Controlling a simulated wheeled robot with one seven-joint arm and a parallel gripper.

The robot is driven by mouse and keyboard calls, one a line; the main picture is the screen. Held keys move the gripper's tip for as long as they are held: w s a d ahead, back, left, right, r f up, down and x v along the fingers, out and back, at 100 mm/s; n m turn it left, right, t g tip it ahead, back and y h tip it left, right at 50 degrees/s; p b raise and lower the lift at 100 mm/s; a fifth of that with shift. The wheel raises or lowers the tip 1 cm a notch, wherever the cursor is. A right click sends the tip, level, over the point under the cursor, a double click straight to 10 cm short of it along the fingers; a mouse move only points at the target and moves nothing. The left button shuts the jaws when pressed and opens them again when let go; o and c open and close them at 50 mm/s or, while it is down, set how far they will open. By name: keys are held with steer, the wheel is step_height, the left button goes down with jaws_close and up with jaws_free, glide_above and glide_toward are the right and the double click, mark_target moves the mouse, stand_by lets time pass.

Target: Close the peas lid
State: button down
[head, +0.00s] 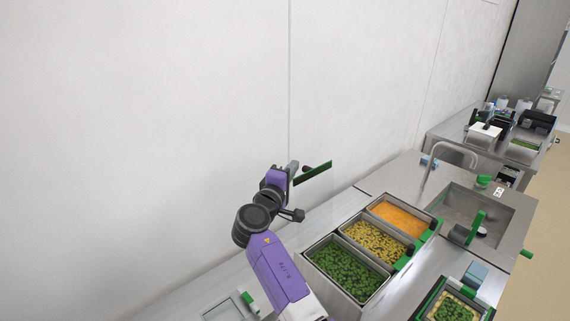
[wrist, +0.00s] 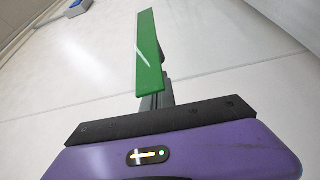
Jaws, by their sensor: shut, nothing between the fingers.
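The peas container (head: 318,270) is the nearest of three metal bins in a row in the head view, and its green peas (head: 345,268) lie uncovered. A green bar (head: 314,172), which looks like the handle edge of a raised clear lid, stands up beyond the bins near the wall. It also shows in the wrist view (wrist: 149,55), upright just beyond my fingers. My gripper (head: 294,168) is shut and empty, close beside the bar. In the wrist view my dark fingers (wrist: 156,100) overlap its lower end; I cannot tell whether they touch it.
Corn (head: 375,241) and an orange filling (head: 402,217) sit in the other two bins. A sink (head: 465,215) with a tall tap lies to the right. A small filled tray (head: 455,305) is at front right. The plain wall (head: 140,120) runs close behind my arm.

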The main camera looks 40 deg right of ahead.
steer(key=shift+s+d, duration=0.1)
steer(key=shift+s, duration=0.5)
steer(key=shift+s, duration=0.1)
